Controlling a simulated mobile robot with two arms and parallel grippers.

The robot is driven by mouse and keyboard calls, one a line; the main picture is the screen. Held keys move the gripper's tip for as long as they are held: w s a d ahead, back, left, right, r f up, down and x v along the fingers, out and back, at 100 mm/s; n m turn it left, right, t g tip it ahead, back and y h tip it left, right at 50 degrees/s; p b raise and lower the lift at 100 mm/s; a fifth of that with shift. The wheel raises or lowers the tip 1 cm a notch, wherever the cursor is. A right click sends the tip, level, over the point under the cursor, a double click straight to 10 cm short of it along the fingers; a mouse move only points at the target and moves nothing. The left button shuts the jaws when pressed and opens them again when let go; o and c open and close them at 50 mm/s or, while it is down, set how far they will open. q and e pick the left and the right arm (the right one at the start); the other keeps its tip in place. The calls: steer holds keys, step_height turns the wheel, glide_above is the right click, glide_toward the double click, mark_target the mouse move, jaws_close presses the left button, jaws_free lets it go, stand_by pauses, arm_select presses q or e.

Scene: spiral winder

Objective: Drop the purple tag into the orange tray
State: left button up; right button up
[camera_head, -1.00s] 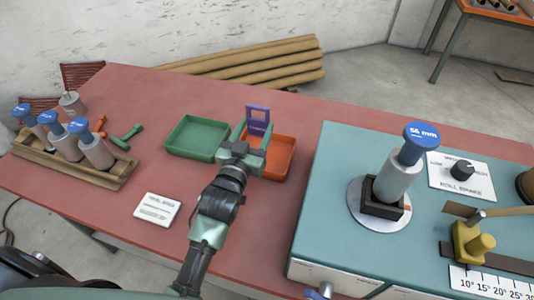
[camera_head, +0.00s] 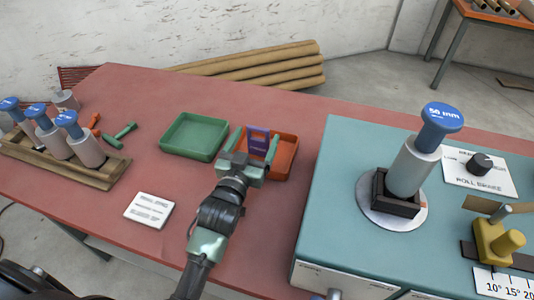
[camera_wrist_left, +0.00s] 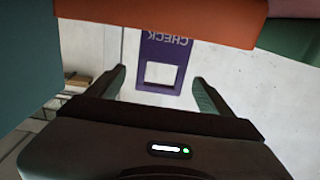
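The purple tag (camera_head: 258,141), with a window cut in it, stands upright over the orange tray (camera_head: 285,157). In the left wrist view the tag (camera_wrist_left: 151,49) shows upside down, with "CHECK" lettering partly behind the orange tray wall (camera_wrist_left: 170,20). My left gripper (camera_head: 253,146) is at the tray's left side with its fingers spread on both sides of the tag. In the left wrist view gaps show between the tag and both fingers (camera_wrist_left: 160,88). I cannot tell whether the tag touches the tray floor. My right gripper is not in view.
A green tray (camera_head: 195,136) stands just left of the orange one. A teal machine (camera_head: 340,170) with a grey roller fills the right side. A wooden rack (camera_head: 100,177) of rollers is at the left. A white card (camera_head: 149,209) lies in front.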

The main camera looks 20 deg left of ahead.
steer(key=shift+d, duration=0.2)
arm_select(q)
steer(key=shift+s+f, duration=0.1)
steer(key=shift+s, duration=0.1)
steer(key=s, duration=0.7)
steer(key=shift+s+a+b, duration=0.15)
steer(key=shift+s+b, duration=0.05)
steer(key=shift+b, duration=0.15)
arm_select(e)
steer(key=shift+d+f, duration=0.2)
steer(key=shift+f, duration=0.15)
